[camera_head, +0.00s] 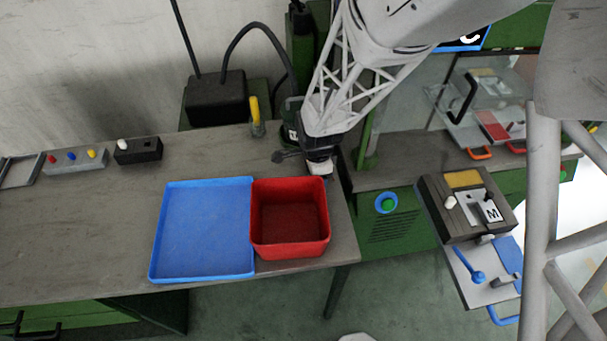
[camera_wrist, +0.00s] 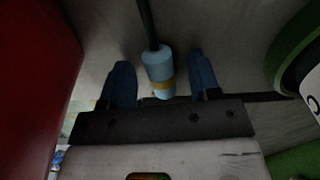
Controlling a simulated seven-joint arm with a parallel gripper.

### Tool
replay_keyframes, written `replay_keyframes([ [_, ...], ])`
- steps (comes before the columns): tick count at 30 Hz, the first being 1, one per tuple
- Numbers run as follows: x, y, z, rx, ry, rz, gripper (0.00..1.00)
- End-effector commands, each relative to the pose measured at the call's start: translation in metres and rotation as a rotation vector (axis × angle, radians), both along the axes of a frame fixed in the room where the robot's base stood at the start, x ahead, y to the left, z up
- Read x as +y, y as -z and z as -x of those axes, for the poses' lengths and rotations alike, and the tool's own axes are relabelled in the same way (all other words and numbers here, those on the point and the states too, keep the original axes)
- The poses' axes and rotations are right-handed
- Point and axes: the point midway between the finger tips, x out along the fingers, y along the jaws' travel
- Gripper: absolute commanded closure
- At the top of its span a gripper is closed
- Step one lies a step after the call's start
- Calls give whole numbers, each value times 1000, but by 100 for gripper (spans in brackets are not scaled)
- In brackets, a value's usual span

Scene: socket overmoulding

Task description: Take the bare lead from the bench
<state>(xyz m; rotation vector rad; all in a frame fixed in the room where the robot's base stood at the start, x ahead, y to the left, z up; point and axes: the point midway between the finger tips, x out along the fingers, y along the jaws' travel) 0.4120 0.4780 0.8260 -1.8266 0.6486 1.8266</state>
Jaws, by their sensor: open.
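The lead shows in the wrist view as a light blue cylindrical end (camera_wrist: 158,66) with a yellow band and a dark cable running up out of the picture. My gripper (camera_wrist: 160,78) is open, with one blue finger on each side of this cylinder. Gaps show between the cylinder and both fingers. In the head view my gripper (camera_head: 319,168) is low over the bench (camera_head: 90,220) near its right end, just behind the red bin (camera_head: 290,222). The lead cannot be made out there, as my arm is in front.
A blue tray (camera_head: 203,230) stands left of the red bin. A yellow-handled item (camera_head: 255,110) stands behind, near a black box (camera_head: 215,97). A dark block with a white knob (camera_head: 138,150) is farther left. A fixture marked M (camera_head: 465,205) stands right, across a gap.

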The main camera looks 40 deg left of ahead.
Motion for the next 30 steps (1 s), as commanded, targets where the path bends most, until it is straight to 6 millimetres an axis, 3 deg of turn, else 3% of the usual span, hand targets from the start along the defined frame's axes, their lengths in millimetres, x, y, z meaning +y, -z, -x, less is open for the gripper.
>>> replay_keyframes([
  [6, 0, 0, 0, 0, 0, 0, 46],
  [16, 0, 0, 0, 0, 0, 0, 97],
  [30, 0, -6, 0, 0, 0, 0, 98],
])
